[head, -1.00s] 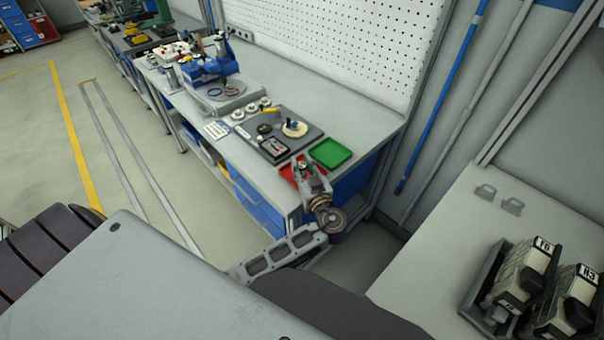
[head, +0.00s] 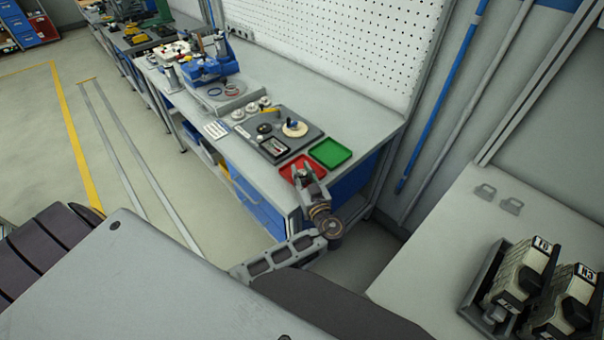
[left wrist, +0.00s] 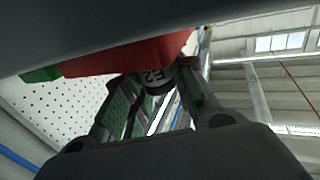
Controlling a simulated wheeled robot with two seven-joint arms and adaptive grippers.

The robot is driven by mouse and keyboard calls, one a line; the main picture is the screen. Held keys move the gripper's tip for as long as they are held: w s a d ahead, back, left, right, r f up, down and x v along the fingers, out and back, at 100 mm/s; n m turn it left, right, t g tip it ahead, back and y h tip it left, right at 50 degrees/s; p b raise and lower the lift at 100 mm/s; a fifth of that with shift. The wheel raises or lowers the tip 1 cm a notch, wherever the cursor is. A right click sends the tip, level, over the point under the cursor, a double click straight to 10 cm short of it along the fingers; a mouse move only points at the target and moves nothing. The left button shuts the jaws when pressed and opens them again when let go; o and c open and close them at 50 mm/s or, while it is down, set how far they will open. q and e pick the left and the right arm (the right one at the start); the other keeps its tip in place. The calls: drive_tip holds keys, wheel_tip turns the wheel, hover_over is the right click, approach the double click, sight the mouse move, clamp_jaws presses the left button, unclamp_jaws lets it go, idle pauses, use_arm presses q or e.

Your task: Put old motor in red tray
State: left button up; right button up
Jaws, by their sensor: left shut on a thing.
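The red tray (head: 312,165) lies on the grey bench near its front right corner, beside the green tray. The left gripper (head: 303,167) is over the near side of the red tray in the head view, and its fingers hide part of it. In the left wrist view the gripper (left wrist: 156,88) is shut on a dark, round-ended thing, apparently the old motor (left wrist: 154,77), with a white label. It is close to the red tray's wall (left wrist: 125,55); I cannot tell whether they touch. My right gripper is out of view.
The green tray (head: 331,152) sits right behind the red one. A dark board (head: 272,140) with small parts is to the left. A pegboard (head: 335,45) closes the back. Labelled units (head: 527,275) stand on a separate surface at right.

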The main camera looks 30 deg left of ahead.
use_arm(q)
drive_tip(key=shift+f, duration=0.15)
drive_tip(key=o, duration=1)
drive_tip(key=shift+o, duration=0.3)
drive_tip(key=shift+r, duration=0.2)
